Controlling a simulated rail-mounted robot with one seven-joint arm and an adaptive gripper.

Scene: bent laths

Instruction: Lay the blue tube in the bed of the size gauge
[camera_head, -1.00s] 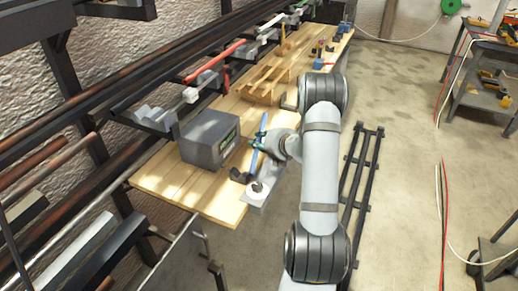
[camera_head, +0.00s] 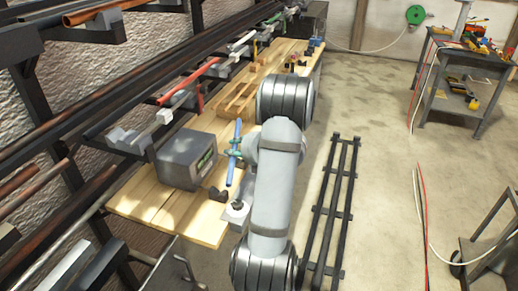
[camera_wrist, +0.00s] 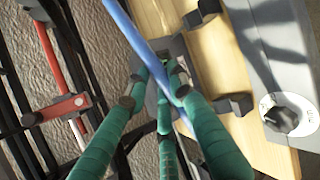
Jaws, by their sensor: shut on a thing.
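My gripper (camera_head: 236,153) has green fingers and is shut on the blue tube (camera_head: 238,131), near the tube's middle. The tube is held above the bench, beside the grey box with a display (camera_head: 187,160), which looks like part of the size gauge. A black notched block (camera_head: 218,194) stands on the bench in front of the box. In the wrist view the fingers (camera_wrist: 160,85) close around the tube (camera_wrist: 125,25), which runs diagonally. Two black blocks (camera_wrist: 235,103) show there, apart from the tube. The tube's lower end is partly hidden by the fingers.
A grey plate with a round knob (camera_head: 237,210) sits at the bench's front edge. Wall racks with bars, one of them red (camera_head: 188,82), run along the left. A wooden frame (camera_head: 240,95) stands further back on the bench. A black slatted rack (camera_head: 333,205) is on the floor.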

